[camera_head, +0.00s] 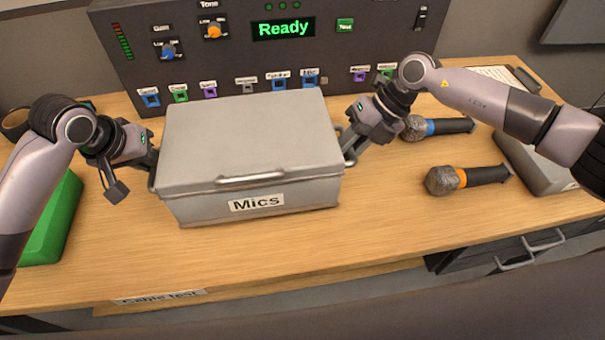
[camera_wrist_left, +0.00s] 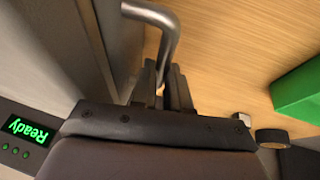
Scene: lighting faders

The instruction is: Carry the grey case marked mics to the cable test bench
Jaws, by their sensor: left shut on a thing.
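The grey case (camera_head: 250,150), with a "Mics" label on its front, is over the wooden bench top (camera_head: 400,225), level and lid closed. It looks set on the wood, but I cannot tell if its underside fully touches. The bench's front edge has a label (camera_head: 160,297) that seems to read "Cable test". My left gripper (camera_head: 152,160) is shut on the case's left side handle, a bent metal bar (camera_wrist_left: 160,25) in the left wrist view. My right gripper (camera_head: 352,150) is at the right side handle; its fingers are too small to tell open or shut.
Behind the case stands a dark panel (camera_head: 150,70) with a green "Ready" display (camera_head: 283,28) and coloured sockets. Two microphones (camera_head: 470,178) (camera_head: 440,127) lie to the right, near another grey box (camera_head: 540,165). A green box (camera_head: 52,225) is at left. The wood in front is clear.

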